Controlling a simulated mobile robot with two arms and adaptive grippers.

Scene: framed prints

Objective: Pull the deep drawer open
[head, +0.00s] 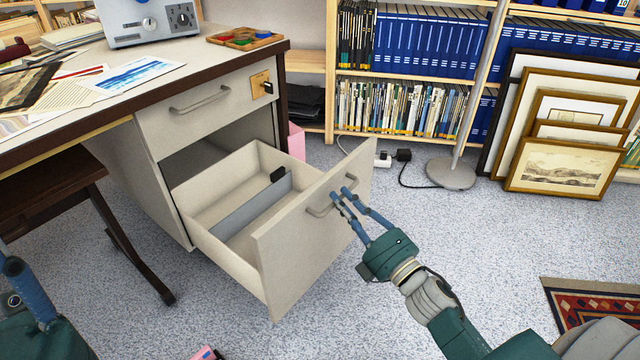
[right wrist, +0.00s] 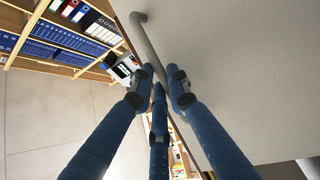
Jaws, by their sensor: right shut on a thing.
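The deep drawer (head: 318,232) is the lower drawer of the desk's pedestal in the head view, and it stands pulled far out. Its inside shows, with a grey divider (head: 252,206) and a small black piece on it. My right gripper (head: 342,196) is shut on the bar handle (head: 318,210) on the drawer's front. In the right wrist view the handle (right wrist: 148,42) runs between the blue fingers (right wrist: 160,82), beside the pale drawer front (right wrist: 235,75). My left gripper (head: 22,280) shows only in part at the lower left, away from the drawer.
The upper drawer (head: 205,108) is closed, with a key in its lock plate (head: 262,84). A stool (head: 50,185) stands left of the drawer. A lamp base (head: 450,174) and framed prints (head: 565,165) stand at the right.

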